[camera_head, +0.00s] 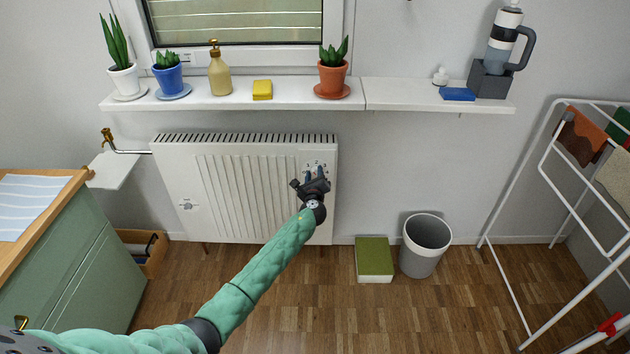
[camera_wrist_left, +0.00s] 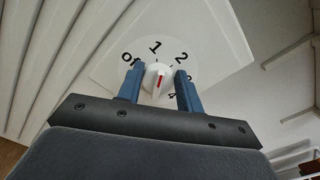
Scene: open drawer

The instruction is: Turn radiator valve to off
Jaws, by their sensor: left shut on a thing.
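The white radiator (camera_head: 230,190) hangs on the wall below the window. Its valve dial (camera_head: 316,165) is at the upper right of the front. In the left wrist view the white valve knob (camera_wrist_left: 155,88) has a red mark, and off, 1, 2 and 4 show around it on the dial plate (camera_wrist_left: 108,68). The red mark lies along the lower part of the knob, away from off; which number it meets is hard to tell. My left gripper (camera_head: 314,173) has its blue fingers on either side of the knob, shut on it, and it also shows in the left wrist view (camera_wrist_left: 159,84). My right gripper is out of view.
A windowsill shelf (camera_head: 210,96) with plants, a soap bottle and a sponge runs above the radiator. A grey bin (camera_head: 424,245) and a green-topped box (camera_head: 374,256) stand right of it. A drying rack (camera_head: 505,200) is far right, a green cabinet (camera_head: 70,270) left.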

